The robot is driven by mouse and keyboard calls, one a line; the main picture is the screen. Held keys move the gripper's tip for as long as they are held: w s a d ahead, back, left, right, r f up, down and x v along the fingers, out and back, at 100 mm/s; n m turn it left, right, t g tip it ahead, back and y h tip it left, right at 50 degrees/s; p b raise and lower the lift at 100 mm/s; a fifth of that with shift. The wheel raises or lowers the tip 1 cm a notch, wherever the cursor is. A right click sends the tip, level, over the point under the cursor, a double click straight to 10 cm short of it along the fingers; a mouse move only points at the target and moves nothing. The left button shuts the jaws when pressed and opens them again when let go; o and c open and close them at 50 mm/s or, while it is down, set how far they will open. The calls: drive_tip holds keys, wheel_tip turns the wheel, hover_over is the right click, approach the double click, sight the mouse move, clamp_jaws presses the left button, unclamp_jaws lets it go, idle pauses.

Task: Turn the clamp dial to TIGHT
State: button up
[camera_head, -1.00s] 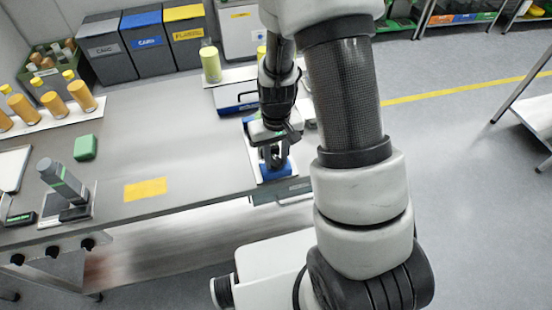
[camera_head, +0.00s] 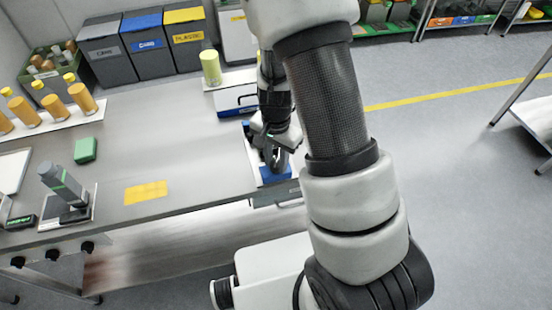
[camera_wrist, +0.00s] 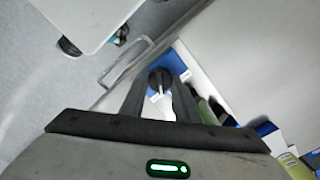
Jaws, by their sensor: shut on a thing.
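The clamp dial (camera_wrist: 160,78) is a dark round knob with a pale pointer mark, seen between my fingers in the wrist view. It sits on a blue clamp body (camera_wrist: 172,62), which also shows in the head view (camera_head: 277,174) at the table's front right edge. My gripper (camera_wrist: 158,86) is shut on the dial, one finger on each side. In the head view my gripper (camera_head: 272,156) reaches down to the blue body and hides the dial. No TIGHT lettering is readable, so I cannot tell the dial's setting.
A blue-and-white box (camera_head: 236,97) stands behind the clamp, with a yellow-green cylinder (camera_head: 210,67) on the white surface near it. The table's middle is clear.

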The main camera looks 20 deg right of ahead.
sight(276, 164)
drive_tip(key=shift+m, duration=1.1)
drive_tip(key=o, duration=1.1)
drive_tip(key=shift+c, duration=0.2)
drive_tip(key=shift+r, duration=0.1)
wheel_tip(276, 164, up, 17)
drive_tip(key=p, duration=0.2)
drive_tip(key=shift+r, duration=0.15)
